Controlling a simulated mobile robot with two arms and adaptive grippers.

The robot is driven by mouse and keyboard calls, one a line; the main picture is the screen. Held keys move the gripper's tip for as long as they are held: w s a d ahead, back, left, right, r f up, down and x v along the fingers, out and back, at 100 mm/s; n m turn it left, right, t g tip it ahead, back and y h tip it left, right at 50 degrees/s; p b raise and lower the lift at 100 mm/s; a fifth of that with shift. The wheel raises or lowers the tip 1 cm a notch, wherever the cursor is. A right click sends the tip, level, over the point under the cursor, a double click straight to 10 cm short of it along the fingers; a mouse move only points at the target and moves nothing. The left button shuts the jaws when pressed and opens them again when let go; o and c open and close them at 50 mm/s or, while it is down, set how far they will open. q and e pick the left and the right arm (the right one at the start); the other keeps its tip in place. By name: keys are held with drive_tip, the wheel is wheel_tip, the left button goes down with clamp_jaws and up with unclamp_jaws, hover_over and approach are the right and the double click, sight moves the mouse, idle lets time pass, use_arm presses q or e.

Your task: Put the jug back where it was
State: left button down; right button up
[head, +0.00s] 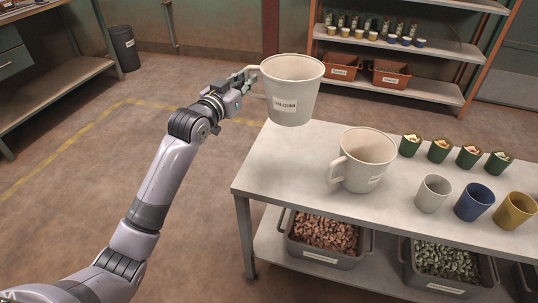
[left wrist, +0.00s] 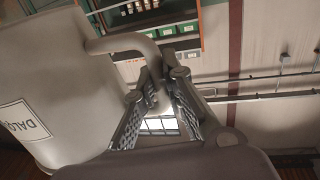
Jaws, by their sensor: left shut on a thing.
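A large cream jug (head: 290,92) with a white "DALQUNI" label is in the air, upright, past the far left corner of the table (head: 262,165). My left gripper (head: 250,77) is shut on its handle, at the left of the jug. In the left wrist view the jug (left wrist: 60,90) fills the left side, and the fingers of the gripper (left wrist: 158,100) are around the handle (left wrist: 125,42). A second cream jug (head: 365,160) stands on the table, handle to the left, with a label low on its side. My right gripper is out of view.
On the table stand a white cup (head: 433,194), a blue cup (head: 473,202), a yellow cup (head: 514,210) and several small green filled cups (head: 440,151). Grey bins (head: 322,254) of nuts sit on the lower shelf. The table's left end is clear. A shelf rack (head: 410,45) stands behind.

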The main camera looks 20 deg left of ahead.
use_arm(q)
wheel_tip(320, 180, down, 18)
drive_tip(key=b, duration=0.3)
drive_tip(key=shift+r+b, duration=0.2)
drive_tip(key=shift+b, duration=0.1)
drive_tip(key=shift+f, duration=0.2)
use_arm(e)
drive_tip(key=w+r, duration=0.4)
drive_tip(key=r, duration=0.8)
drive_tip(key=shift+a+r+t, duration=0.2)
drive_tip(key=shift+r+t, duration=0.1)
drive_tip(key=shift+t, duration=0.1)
use_arm(q)
drive_tip(key=c, duration=2)
unclamp_jaws()
drive_tip(key=shift+f, duration=0.1)
drive_tip(key=shift+c, duration=0.2)
drive_tip(key=o, duration=0.4)
drive_tip(key=shift+c, duration=0.2)
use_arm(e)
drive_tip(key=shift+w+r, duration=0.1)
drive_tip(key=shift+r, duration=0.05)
use_arm(q)
drive_tip(key=shift+s, duration=0.1)
drive_tip(key=p+v, duration=0.2)
drive_tip(key=v, duration=1)
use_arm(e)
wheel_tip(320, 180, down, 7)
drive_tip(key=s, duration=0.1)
